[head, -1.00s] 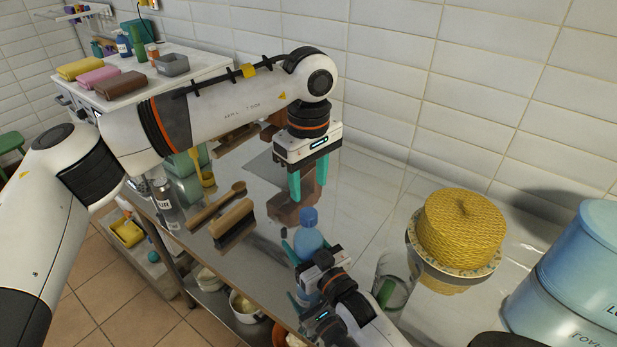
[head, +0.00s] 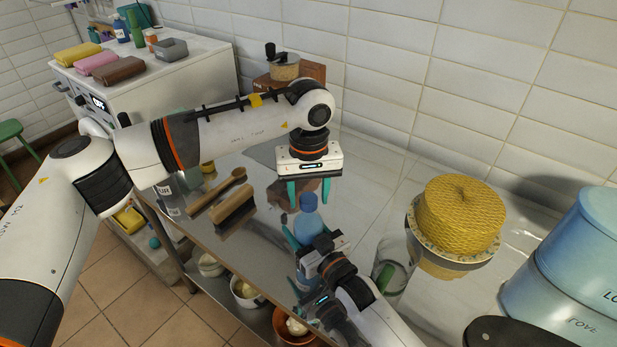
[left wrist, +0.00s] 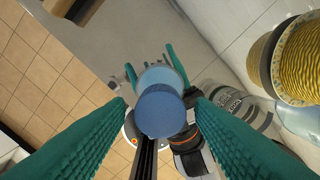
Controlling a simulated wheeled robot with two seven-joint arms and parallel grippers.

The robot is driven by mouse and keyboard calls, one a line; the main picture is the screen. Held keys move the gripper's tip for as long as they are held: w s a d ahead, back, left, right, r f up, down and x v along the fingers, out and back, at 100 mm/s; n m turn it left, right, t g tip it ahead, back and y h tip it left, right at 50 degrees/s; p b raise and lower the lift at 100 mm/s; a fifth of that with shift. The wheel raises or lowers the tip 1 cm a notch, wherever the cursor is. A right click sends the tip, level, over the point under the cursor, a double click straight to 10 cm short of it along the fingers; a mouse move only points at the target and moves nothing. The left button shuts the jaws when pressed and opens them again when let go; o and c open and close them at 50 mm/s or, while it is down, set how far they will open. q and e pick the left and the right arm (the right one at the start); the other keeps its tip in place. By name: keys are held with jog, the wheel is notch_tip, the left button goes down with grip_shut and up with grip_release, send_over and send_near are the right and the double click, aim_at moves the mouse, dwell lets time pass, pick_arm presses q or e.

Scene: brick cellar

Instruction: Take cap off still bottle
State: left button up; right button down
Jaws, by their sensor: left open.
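The still bottle (head: 307,228) is light blue and stands upright near the middle of the metal counter, with its darker blue cap (head: 309,201) on top. My left gripper (head: 309,194) is open and points down at the cap, its teal fingers on either side. In the left wrist view the cap (left wrist: 160,110) sits between the open fingers, apart from both. My right gripper (head: 308,238) comes from the lower right with its fingers around the bottle body and appears shut on it; its grip is partly hidden.
A wooden brush (head: 233,206) lies left of the bottle. A glass (head: 392,265) stands close on the right. Beyond it are a yellow woven round thing (head: 460,215) and blue tins (head: 565,270). A wooden box (head: 312,70) stands at the wall.

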pick_arm(q)
jog(key=shift+f, duration=0.35)
grip_shut()
